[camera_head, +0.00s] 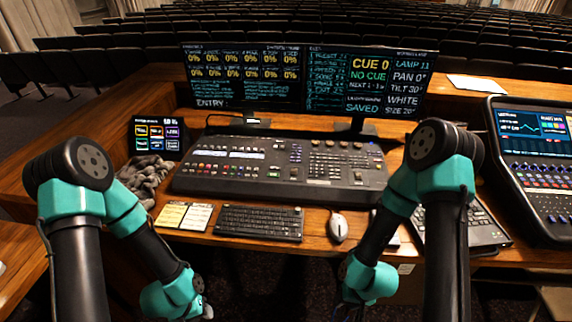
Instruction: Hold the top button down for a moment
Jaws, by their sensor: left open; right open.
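The wide dark mixing console (285,168) stands on the wooden desk below two monitors, with rows of small buttons, faders and knobs. Several buttons show on its face, too small to tell which one is the top button. My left arm comes down on the left and its teal wrist is at the bottom edge, in front of the desk. My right arm comes down on the right, with its teal wrist also low, in front of the desk. Both wrists are well apart from the console.
A black keyboard (259,222), a white mouse (338,227) and note cards (184,215) lie before the console. Grey cloth (146,178) and a small screen (158,136) are at left. A second console (535,170) is at right. Monitors (310,75) stand behind.

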